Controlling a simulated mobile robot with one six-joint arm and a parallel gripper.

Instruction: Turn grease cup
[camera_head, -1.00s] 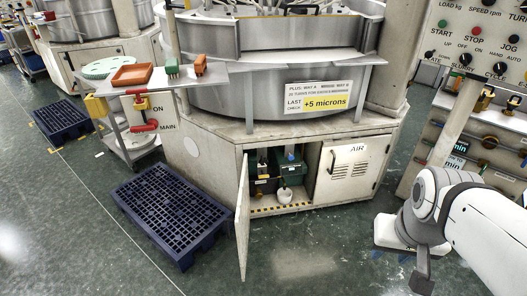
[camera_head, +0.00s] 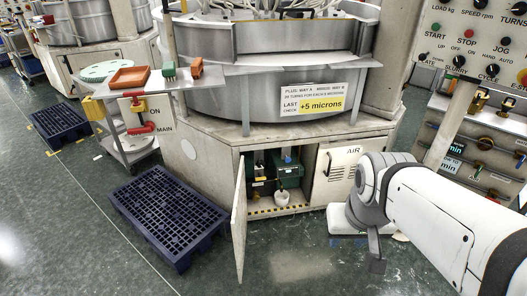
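A low cabinet under the big round machine stands with its left door (camera_head: 239,222) swung open. Inside are a green box (camera_head: 289,175), a white cup-like pot (camera_head: 282,197) on the cabinet floor, and small dark and brass-coloured parts (camera_head: 257,190) at the left. Which part is the grease cup is too small to tell. My arm comes in from the right, in front of the closed AIR door (camera_head: 337,172). A dark grey end piece, likely my gripper (camera_head: 376,252), hangs low to the right of the opening, apart from it. Its fingers cannot be made out.
A dark blue pallet (camera_head: 168,212) lies on the floor left of the open door. A shelf (camera_head: 185,84) with an orange tray (camera_head: 130,77) juts out above. A control panel (camera_head: 480,45) and a rack of brass fittings (camera_head: 478,140) stand right. Floor before the opening is clear.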

